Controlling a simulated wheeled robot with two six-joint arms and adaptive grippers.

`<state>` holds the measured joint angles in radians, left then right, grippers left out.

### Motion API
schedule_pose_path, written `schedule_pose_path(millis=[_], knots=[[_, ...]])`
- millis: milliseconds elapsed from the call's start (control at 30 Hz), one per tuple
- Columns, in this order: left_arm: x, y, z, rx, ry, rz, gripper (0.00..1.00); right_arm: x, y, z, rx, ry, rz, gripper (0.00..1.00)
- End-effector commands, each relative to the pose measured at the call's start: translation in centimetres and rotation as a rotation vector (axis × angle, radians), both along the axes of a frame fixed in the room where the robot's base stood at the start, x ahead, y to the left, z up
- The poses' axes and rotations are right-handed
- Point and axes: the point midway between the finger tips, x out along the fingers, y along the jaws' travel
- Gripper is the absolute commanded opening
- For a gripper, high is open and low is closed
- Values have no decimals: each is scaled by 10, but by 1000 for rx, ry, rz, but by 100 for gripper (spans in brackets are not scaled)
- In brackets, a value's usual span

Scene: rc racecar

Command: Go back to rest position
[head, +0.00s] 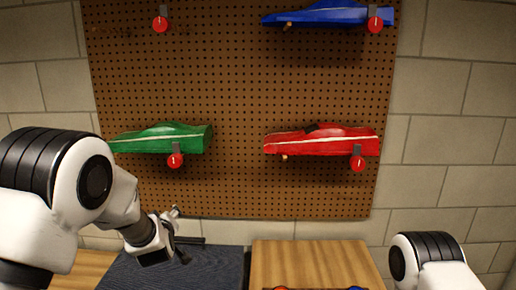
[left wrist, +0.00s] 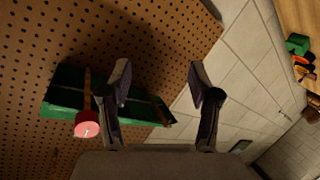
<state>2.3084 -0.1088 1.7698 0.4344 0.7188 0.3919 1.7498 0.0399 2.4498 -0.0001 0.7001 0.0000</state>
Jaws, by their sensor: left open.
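My left gripper (head: 181,236) is open and empty, low in front of the wall, below the green car. In the left wrist view, its two spread fingers (left wrist: 162,82) have nothing between them, and the green car (left wrist: 62,90) shows behind them, apart from them. In the head view the green car (head: 165,138) hangs on the pegboard (head: 238,95) at the left. A red car (head: 330,140) hangs to its right, and a blue car (head: 330,15) hangs above the red one. My right arm shows at the lower right; its gripper is out of the picture.
Red knobs (head: 160,25) stick out from the pegboard; the upper left one has no car. Below are a dark surface (head: 215,268) and a wooden top (head: 315,262). Red and blue bits show at the bottom edge. The space before the board's middle is clear.

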Motion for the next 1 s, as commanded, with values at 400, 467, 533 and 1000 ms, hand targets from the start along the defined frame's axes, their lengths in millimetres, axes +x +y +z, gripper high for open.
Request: schedule_pose_path(millis=[400, 467, 533, 1000], knots=[[-198, 21, -326, 70, 657, -117, 63, 0, 0, -47, 0, 0, 0, 40], [-241, 21, -359, 78, 762, -154, 63, 0, 0, -53, 0, 0, 0, 40], [-296, 20, -392, 86, 888, -208, 63, 0, 0, -59, 0, 0, 0, 40], [-478, -6, -403, 157, 1260, -658, 63, 0, 0, -65, 0, 0, 0, 40]])
